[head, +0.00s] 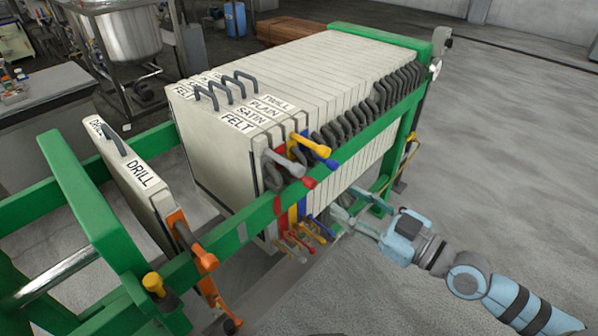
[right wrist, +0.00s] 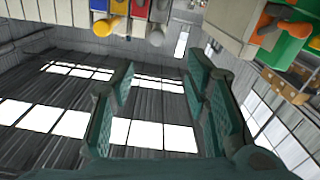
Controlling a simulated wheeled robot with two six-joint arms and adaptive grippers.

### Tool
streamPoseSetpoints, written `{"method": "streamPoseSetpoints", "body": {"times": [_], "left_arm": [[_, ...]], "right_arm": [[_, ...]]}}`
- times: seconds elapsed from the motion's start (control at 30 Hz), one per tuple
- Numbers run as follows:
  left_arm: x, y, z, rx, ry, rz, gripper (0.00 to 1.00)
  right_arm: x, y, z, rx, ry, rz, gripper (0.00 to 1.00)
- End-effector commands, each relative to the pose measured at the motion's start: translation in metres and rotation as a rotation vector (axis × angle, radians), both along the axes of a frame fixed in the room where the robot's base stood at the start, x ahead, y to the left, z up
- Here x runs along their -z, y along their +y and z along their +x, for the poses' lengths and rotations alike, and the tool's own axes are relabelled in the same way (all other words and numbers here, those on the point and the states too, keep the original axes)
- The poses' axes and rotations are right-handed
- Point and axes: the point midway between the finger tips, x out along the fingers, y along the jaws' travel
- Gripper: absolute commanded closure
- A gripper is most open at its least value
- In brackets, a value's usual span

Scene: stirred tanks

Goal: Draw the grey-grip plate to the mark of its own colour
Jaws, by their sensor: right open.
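The plate labelled FELT (head: 226,150) is at the near end of the pale stack. A grey grip (head: 283,164) stands out at its right upper corner, with a red end close beside it. My right gripper (head: 341,217) is open and empty, low beside the stack's right side, beyond the green rail. In the right wrist view its fingers (right wrist: 160,62) are apart with nothing between them; coloured plate edges show above them. My left gripper is not in view.
The plate labelled DRILL (head: 135,178), with orange fittings (head: 205,260), stands apart at left, leaving a gap before the stack. The green rail (head: 250,222) runs between the stack and my right arm. Several small coloured grips (head: 300,238) sit low. The floor at right is clear.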

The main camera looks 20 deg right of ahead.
Motion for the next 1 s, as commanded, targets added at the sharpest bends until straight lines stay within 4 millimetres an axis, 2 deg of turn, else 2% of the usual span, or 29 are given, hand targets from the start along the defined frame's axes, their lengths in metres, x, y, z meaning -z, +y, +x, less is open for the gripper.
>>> {"method": "streamPoseSetpoints", "body": {"times": [0.17,0.4,0.6,0.73,1.0], "left_arm": [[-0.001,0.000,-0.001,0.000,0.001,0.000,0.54],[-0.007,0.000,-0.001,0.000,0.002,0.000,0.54],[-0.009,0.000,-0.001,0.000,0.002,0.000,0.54],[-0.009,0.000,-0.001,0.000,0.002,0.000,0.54],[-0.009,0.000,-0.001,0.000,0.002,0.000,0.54]], "right_arm": [[-0.001,0.010,0.021,0.008,-0.012,-0.003,0.57],[-0.002,0.046,0.082,0.004,-0.009,-0.002,0.57],[0.000,0.065,0.115,0.004,-0.005,-0.009,0.57],[0.001,0.070,0.123,0.003,-0.005,-0.011,0.57],[0.001,0.071,0.125,0.004,-0.004,-0.012,0.59]]}}
